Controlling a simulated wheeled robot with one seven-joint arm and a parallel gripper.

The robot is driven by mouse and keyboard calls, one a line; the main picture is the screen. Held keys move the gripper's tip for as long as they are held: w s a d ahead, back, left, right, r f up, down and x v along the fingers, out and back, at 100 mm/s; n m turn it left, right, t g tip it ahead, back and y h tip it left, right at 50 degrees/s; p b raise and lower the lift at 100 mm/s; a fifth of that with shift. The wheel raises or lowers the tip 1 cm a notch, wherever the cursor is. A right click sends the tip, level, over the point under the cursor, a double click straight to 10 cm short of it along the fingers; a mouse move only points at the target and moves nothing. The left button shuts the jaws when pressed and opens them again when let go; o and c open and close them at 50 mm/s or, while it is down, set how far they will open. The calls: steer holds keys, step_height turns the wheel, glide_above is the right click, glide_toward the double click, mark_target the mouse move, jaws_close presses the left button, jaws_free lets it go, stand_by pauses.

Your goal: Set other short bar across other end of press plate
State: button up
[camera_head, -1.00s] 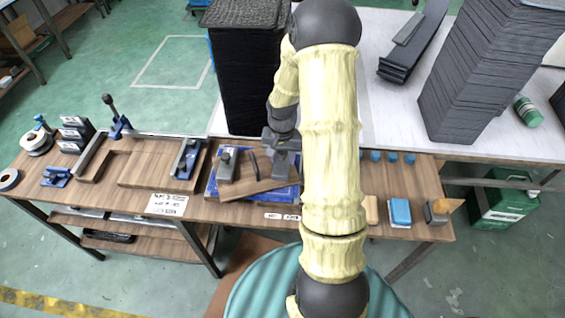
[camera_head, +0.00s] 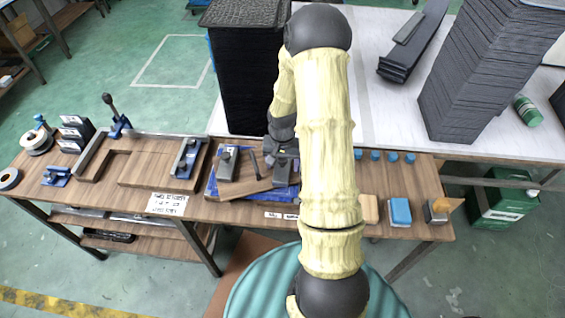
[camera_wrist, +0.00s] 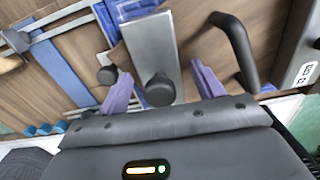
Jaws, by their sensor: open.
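A grey short bar (camera_head: 283,172) with a dark knob lies at the right end of the wooden press plate (camera_head: 250,187). In the wrist view this bar (camera_wrist: 150,45) runs away from me, its black knob between the two purple fingers of my gripper (camera_wrist: 162,88). My gripper is open, with gaps showing on both sides of the knob. In the head view my gripper (camera_head: 284,150) is just above the bar, partly hidden by my arm. The first short bar (camera_head: 235,165) lies across the left end, with a knob. A black curved handle (camera_head: 254,166) stands between the bars.
Blue strips (camera_head: 217,183) show around the plate. A wooden tray panel (camera_head: 150,165) with a blue clamp lies to the left. Small blue caps (camera_head: 391,157) and a blue block (camera_head: 400,211) lie to the right. A tall black stack (camera_head: 245,75) stands behind.

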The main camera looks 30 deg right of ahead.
steer(key=shift+r, duration=0.1)
step_height(320, 180, up, 12)
stand_by(0.5)
stand_by(0.4)
steer(key=s+a+r+n+t, duration=0.1)
steer(key=s+a+r+n, duration=0.2)
steer(key=s+a, duration=0.3)
steer(key=s+a+r+n+t, duration=0.1)
steer(key=s+a+r+n, duration=0.1)
steer(key=s+a+n, duration=0.2)
steer(key=s+a, duration=0.2)
steer(key=a, duration=0.1)
steer(key=shift+s+a+r+t, duration=0.25)
steer(key=shift+r+t, duration=0.05)
steer(key=shift+r, duration=0.1)
steer(key=shift+r, duration=0.35)
